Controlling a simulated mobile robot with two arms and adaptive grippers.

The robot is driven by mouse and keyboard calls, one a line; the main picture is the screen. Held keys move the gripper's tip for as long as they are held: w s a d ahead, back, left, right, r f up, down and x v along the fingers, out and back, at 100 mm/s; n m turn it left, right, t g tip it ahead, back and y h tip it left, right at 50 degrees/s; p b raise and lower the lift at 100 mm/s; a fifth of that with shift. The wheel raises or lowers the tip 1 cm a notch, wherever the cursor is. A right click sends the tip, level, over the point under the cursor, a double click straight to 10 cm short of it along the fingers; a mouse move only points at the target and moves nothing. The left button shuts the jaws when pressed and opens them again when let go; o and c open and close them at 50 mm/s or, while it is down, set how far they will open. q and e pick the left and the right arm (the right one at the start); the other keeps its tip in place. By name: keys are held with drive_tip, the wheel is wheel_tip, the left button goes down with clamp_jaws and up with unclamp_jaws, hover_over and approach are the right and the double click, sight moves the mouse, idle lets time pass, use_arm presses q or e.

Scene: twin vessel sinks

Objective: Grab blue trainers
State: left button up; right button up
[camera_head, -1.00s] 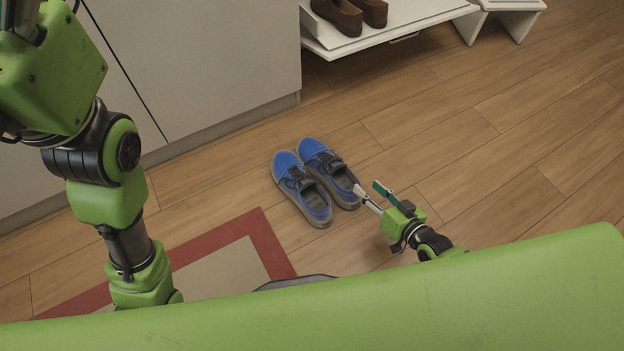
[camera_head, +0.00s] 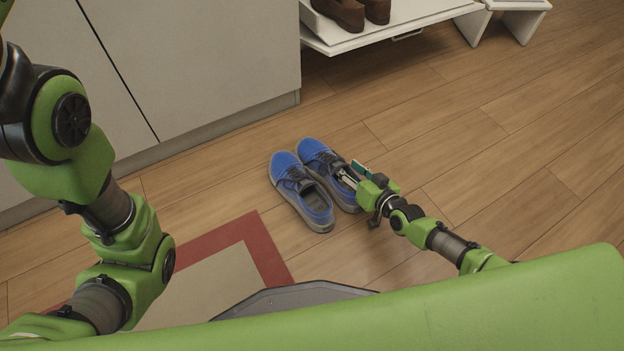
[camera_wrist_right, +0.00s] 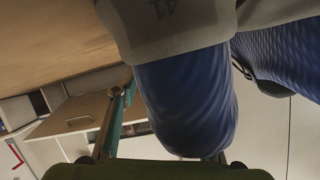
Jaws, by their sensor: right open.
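A pair of blue trainers with grey soles and dark laces stands side by side on the wooden floor. The left trainer (camera_head: 300,190) is clear of my grippers. The right trainer (camera_head: 325,162) has my right gripper (camera_head: 353,172) at its heel end, partly covering it. My right gripper is open, with one finger over the shoe's opening and the other towards its outer side. In the right wrist view a blue trainer (camera_wrist_right: 185,105) fills the middle, close to the teal finger; the other finger is mostly hidden. My left gripper is out of the head view.
A red-bordered beige mat (camera_head: 215,280) lies left of the trainers. A grey cabinet (camera_head: 200,70) stands behind them. A white shelf (camera_head: 400,33) with brown shoes (camera_head: 340,12) is at the back. The floor on the right is clear.

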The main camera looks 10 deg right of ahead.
drive_tip(key=shift+w, duration=0.2)
clamp_jaws()
drive_tip(key=shift+a+r, duration=0.1)
